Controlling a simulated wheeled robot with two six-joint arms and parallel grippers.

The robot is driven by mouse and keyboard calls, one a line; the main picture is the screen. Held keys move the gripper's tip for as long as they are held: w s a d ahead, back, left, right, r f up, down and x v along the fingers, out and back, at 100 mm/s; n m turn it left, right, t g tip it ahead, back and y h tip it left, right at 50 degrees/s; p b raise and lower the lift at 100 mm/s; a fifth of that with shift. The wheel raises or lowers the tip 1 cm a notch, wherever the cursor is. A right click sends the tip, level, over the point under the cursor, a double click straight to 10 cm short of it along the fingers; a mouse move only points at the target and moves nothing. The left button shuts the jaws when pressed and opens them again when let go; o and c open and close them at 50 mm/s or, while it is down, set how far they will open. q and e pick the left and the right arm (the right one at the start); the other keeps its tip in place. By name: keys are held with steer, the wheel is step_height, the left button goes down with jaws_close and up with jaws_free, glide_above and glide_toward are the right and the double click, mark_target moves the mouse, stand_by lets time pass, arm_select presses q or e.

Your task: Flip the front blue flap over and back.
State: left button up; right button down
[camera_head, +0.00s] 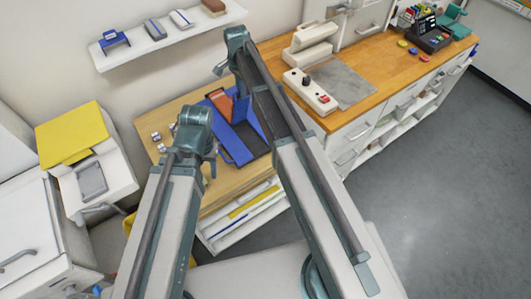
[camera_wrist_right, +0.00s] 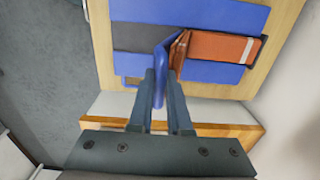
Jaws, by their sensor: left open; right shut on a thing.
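A dark grey and blue folding board (camera_head: 235,145) lies on the light wooden bench; its lower blue band (camera_wrist_right: 218,72) shows in the right wrist view. A blue flap (camera_wrist_right: 159,66) stands up edge-on there between my right gripper's fingers (camera_wrist_right: 163,92), which are shut on it. An orange-brown folded piece with a pale stripe (camera_wrist_right: 220,48) lies on the board beside the flap, one edge raised. It also shows in the head view (camera_head: 221,103). My right forearm hides my right gripper in the head view. My left gripper (camera_head: 211,167) is open, partly seen, left of the board.
Small pale items (camera_head: 157,137) lie at the bench's left end. A wooden counter (camera_head: 390,60) with a white-and-grey device (camera_head: 309,92) stands on the right. A wall shelf (camera_head: 165,36) runs behind. A white unit with a yellow top (camera_head: 72,132) is at left. Floor is clear at right.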

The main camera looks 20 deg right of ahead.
steer(key=c, duration=1.6)
jaws_free()
steer(key=shift+w+a+r+p, duration=0.15)
steer(key=shift+w+a, duration=0.1)
steer(key=shift+w, duration=0.45)
steer(key=shift+w+a+r+p, duration=0.2)
steer(key=shift+w, duration=0.45)
steer(key=shift+w+a+r+p, duration=0.15)
steer(key=shift+w+a, duration=0.1)
steer(key=shift+w, duration=0.45)
arm_select(q)
steer(key=shift+r, duration=0.45)
arm_select(e)
steer(key=c, duration=1.5)
jaws_free()
steer(key=shift+w, duration=0.25)
steer(key=shift+c, duration=0.2)
steer(key=shift+w+a, duration=0.1)
